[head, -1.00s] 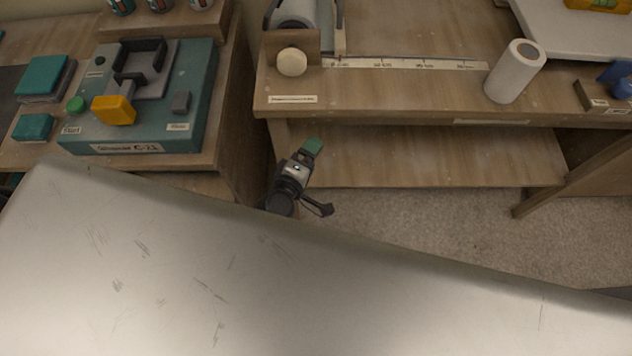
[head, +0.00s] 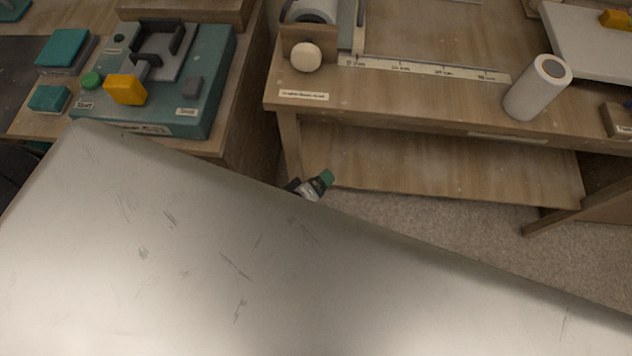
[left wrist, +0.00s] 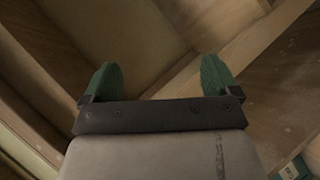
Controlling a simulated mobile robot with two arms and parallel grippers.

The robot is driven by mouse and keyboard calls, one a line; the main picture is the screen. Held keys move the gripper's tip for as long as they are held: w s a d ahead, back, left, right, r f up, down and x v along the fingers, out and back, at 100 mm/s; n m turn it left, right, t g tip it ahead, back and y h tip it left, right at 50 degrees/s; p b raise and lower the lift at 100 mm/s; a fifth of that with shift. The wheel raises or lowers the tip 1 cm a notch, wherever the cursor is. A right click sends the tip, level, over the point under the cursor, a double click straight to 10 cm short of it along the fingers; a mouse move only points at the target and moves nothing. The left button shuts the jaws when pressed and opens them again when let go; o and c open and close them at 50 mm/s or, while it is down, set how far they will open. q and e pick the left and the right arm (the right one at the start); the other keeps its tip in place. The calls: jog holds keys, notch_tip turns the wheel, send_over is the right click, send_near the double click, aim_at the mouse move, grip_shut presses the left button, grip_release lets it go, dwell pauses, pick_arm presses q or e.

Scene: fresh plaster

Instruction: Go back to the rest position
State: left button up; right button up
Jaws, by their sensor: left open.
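My left gripper (head: 326,178) shows only as a small green-tipped end in the head view, in front of the lower shelf of the wooden bench. The rest of it is hidden behind a large scratched metal surface close to the camera. In the left wrist view its two green fingers (left wrist: 160,80) are wide apart with nothing between them. Blurred wooden boards lie beyond them. My right gripper is not in view.
The wooden bench (head: 420,112) carries a white roll (head: 538,87), a round cream knob (head: 306,56) and a measuring strip (head: 430,69). A teal machine (head: 215,75) with a yellow part (head: 126,90) stands on the left bench. Carpet (head: 430,222) is bare below.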

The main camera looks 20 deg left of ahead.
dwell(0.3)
pick_arm(q)
jog(key=s+a+f+m+g+y, duration=0.1)
jog(key=s+a+f+m+g, duration=0.15)
jog(key=s+f, duration=0.45)
jog(key=s+a+f+m+g, duration=0.2)
jog(key=s+f+m+g, duration=0.15)
jog(key=s+f, duration=0.45)
jog(key=s+a+f+m+g+y, duration=0.1)
jog(key=s+a+f+m+g, duration=0.1)
jog(key=s, duration=0.6)
jog(key=s+a+f+m+g+y, duration=0.1)
jog(key=s+a+f+m+g, duration=0.1)
jog(key=s, duration=0.6)
notch_tip(320, 180, down, 2)
jog(key=shift+s+a+f+m+g, duration=0.15)
jog(key=shift+s+a+m+g, duration=0.35)
jog(key=shift+m, duration=0.6)
jog(key=shift+w, duration=0.1)
